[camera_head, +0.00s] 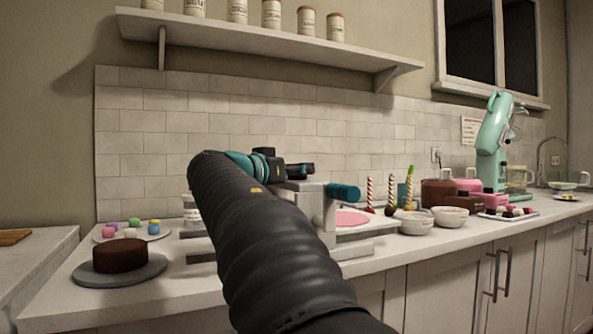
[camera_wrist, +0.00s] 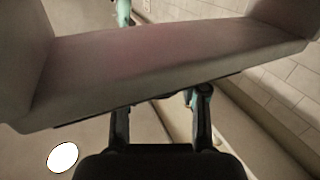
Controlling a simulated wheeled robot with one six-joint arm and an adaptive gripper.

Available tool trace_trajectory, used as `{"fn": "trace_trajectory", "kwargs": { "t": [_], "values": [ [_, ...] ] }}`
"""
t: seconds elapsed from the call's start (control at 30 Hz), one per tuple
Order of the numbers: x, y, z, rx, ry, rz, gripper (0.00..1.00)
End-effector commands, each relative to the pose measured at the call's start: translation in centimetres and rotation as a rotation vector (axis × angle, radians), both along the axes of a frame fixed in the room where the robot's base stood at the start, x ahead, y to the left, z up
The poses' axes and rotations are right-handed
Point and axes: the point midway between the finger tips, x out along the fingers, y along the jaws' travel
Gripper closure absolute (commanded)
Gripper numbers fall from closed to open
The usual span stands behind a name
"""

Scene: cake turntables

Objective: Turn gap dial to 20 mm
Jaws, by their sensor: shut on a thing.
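A pale grey machine with side plates (camera_head: 309,207) stands on the counter, with a teal cylinder (camera_head: 342,192) at its right side and a pink disc behind it. My gripper (camera_head: 300,171) reaches in from the left at the machine's top. In the wrist view my gripper (camera_wrist: 161,108) has its two fingers apart, their tips at the lower edge of a broad grey part of the machine (camera_wrist: 165,60). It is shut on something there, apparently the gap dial. The dial's face, pointer and scale are hidden, so its setting cannot be read.
A chocolate cake on a grey turntable (camera_head: 105,277) and a plate of coloured sweets (camera_head: 104,237) stand at the left. Striped candles (camera_head: 391,190), bowls (camera_head: 450,216) and a mint mixer (camera_head: 491,145) stand to the right. A shelf (camera_head: 262,41) runs above.

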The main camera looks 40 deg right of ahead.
Motion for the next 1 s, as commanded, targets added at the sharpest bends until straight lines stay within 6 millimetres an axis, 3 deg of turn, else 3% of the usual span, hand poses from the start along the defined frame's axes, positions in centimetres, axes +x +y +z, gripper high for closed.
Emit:
{"fn": "trace_trajectory", "kwargs": {
  "t": [0.53,0.57,0.63,1.0],
  "values": [
    [-0.02,0.00,0.01,0.000,0.000,0.000,0.92],
    [-0.02,0.00,0.01,0.000,0.000,0.000,0.52],
    [-0.02,0.00,0.01,0.000,0.000,0.000,0.35],
    [-0.04,0.24,0.01,0.000,0.000,0.000,0.32]
  ]
}}
